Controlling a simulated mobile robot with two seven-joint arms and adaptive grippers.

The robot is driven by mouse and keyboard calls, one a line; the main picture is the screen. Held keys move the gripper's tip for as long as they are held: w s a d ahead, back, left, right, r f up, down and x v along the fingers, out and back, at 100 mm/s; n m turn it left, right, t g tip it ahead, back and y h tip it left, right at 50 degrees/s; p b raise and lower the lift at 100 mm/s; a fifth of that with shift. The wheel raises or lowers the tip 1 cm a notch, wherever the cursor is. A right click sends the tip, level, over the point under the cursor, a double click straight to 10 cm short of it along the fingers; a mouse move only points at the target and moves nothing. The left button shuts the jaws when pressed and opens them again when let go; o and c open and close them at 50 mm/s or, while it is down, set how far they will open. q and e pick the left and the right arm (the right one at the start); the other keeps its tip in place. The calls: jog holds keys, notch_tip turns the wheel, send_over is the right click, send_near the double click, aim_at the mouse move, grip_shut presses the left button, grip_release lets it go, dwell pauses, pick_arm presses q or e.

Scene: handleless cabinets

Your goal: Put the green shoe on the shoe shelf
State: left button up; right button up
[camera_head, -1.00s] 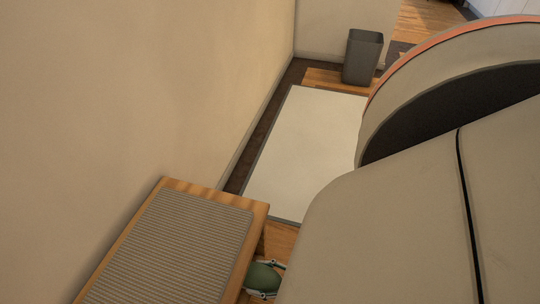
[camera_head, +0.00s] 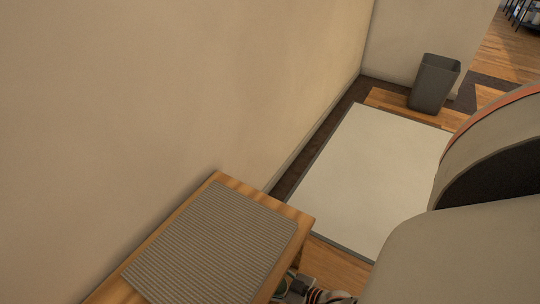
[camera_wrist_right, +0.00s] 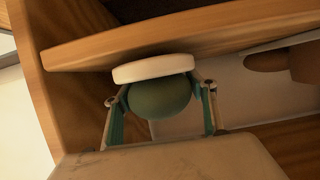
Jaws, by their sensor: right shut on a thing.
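The shoe shelf (camera_head: 300,225) is a wooden bench with a striped grey top at the lower left of the head view. In the right wrist view its wooden board (camera_wrist_right: 170,35) crosses the upper part. The green shoe (camera_wrist_right: 160,97), with a white sole (camera_wrist_right: 153,68), is between the teal fingers of my right gripper (camera_wrist_right: 161,94). The gripper is shut on it. The sole is close against the board's edge; I cannot tell whether they touch. In the head view the right gripper (camera_head: 290,287) is beside the shelf's right side, mostly cut off. My left gripper is out of view.
A beige wall runs along the shelf's left side. A white mat (camera_head: 370,180) lies on the floor beyond, with a grey bin (camera_head: 434,83) behind it. Brown rounded shapes (camera_wrist_right: 300,62), unclear, show at the right wrist view's right.

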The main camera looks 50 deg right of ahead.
jog(key=shift+w+f, duration=0.1)
jog(key=shift+w, duration=0.1)
jog(key=shift+f, duration=0.3)
dwell(0.3)
jog(key=o, duration=1.4)
jog(key=shift+s+f, duration=0.1)
jog(key=v, duration=1.2)
